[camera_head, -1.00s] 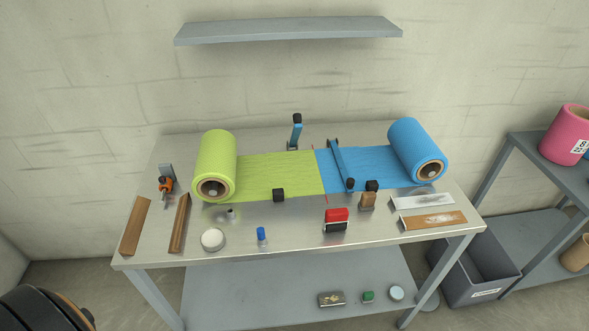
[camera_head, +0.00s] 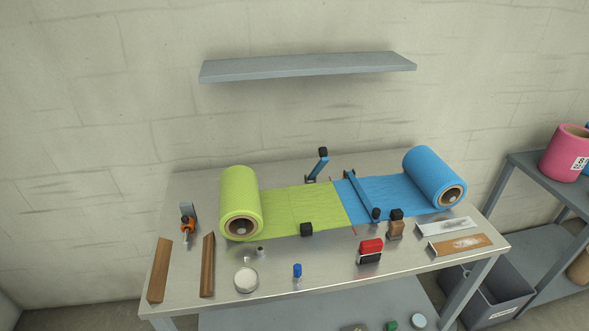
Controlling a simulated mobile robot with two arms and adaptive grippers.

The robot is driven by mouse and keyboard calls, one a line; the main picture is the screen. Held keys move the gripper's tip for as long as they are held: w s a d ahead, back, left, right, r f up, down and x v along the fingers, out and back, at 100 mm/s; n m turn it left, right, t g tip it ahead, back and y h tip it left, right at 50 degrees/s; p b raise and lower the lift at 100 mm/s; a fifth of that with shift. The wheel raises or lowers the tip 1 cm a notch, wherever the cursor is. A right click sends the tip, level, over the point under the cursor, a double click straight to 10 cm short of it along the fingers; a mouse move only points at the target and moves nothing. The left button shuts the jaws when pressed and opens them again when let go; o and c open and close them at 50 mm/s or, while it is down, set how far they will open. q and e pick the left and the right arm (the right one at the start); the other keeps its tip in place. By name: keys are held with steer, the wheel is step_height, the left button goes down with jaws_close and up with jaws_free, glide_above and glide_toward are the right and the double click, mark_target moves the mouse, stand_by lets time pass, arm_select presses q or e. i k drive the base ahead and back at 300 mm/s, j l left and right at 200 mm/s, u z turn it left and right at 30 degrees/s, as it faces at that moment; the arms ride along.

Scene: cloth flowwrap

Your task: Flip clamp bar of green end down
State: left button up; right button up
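A green film roll (camera_head: 240,205) lies at the left of the steel table, its green sheet (camera_head: 300,208) running right to meet the blue sheet (camera_head: 395,190) from a blue roll (camera_head: 435,180). The green end's clamp bar (camera_head: 318,167), blue with a black knob, stands raised and leaning slightly right at the sheet's back edge. The blue end's clamp bar (camera_head: 362,195) lies down across the blue sheet. Neither of my grippers is in view.
On the table (camera_head: 330,288) are wooden strips (camera_head: 207,265), an orange-handled tool (camera_head: 187,226), a white round dish (camera_head: 246,280), a small blue item (camera_head: 297,270) and a red-and-black block (camera_head: 370,251). A wall shelf (camera_head: 308,66) hangs above. A grey bin (camera_head: 490,295) stands at right.

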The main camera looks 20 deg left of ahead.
mark_target(323, 153)
steer(key=j+z, duration=0.15)
steer(key=j, duration=0.3)
steer(key=k+j+z, duration=0.15)
steer(key=j, duration=0.25)
steer(key=j+z, duration=0.15)
steer(key=j, duration=0.25)
steer(key=k+j+z, duration=0.15)
steer(key=j, duration=0.25)
steer(key=k+j+z, duration=0.15)
steer(key=j, duration=0.25)
steer(key=k+j+z, duration=0.15)
steer(key=j, duration=0.2)
steer(key=i+j+z, duration=0.25)
steer(key=j, duration=0.65)
steer(key=j+z, duration=0.25)
steer(key=j, duration=0.95)
steer(key=k+j+u, duration=0.15)
steer(key=u, duration=0.2)
steer(key=k+j+u, duration=0.15)
steer(key=j+u, duration=0.2)
